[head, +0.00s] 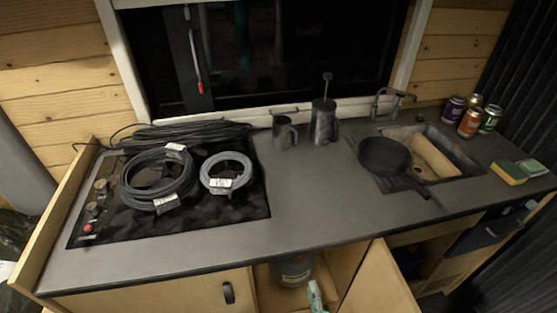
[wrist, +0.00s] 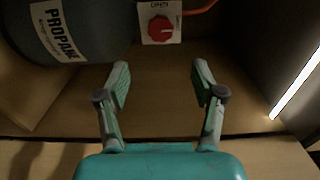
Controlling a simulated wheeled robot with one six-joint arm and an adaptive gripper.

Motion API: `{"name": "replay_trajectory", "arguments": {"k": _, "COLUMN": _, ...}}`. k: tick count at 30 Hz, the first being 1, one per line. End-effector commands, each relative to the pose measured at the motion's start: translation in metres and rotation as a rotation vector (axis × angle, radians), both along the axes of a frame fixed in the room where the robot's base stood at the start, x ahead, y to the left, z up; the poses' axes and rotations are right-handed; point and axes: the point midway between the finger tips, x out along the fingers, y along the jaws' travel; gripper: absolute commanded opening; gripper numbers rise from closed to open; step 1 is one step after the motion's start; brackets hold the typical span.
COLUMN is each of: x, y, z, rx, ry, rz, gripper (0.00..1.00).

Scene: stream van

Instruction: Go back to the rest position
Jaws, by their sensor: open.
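My gripper (wrist: 161,80) is open and empty in the wrist view, its two fingers spread apart inside a wooden cabinet. A red knob (wrist: 160,28) on a white plate is beyond the fingertips and apart from them. A dark propane tank (wrist: 95,22) with a white label stands to the upper left of the fingers. In the head view the tank (head: 292,272) shows in the open cabinet under the counter, and part of my gripper (head: 315,296) shows at the bottom edge in front of it.
An open cabinet door (head: 380,294) stands right of the opening. The counter (head: 310,195) above carries coiled cables (head: 160,180), a mug (head: 284,133), a French press (head: 323,122), a pan (head: 385,155) by the sink, several cans (head: 470,122) and sponges (head: 510,171). The counter's middle is clear.

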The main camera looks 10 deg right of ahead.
Motion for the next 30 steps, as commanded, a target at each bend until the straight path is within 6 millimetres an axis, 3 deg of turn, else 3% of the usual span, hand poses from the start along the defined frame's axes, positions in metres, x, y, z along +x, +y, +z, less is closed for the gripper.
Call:
{"name": "replay_trajectory", "arguments": {"k": 5, "x": -0.008, "y": 0.000, "z": 0.001, "rx": -0.021, "ry": 0.005, "rz": 0.000, "gripper": 0.68}}
{"name": "replay_trajectory", "arguments": {"k": 8, "x": -0.026, "y": 0.001, "z": 0.003, "rx": -0.079, "ry": 0.016, "rz": 0.000, "gripper": 0.68}}
{"name": "replay_trajectory", "arguments": {"k": 20, "x": -0.140, "y": 0.003, "z": 0.039, "rx": -0.491, "ry": 0.085, "rz": 0.020, "gripper": 0.68}}
{"name": "replay_trajectory", "arguments": {"k": 30, "x": -0.224, "y": 0.004, "z": 0.093, "rx": -0.848, "ry": 0.141, "rz": 0.062, "gripper": 0.68}}
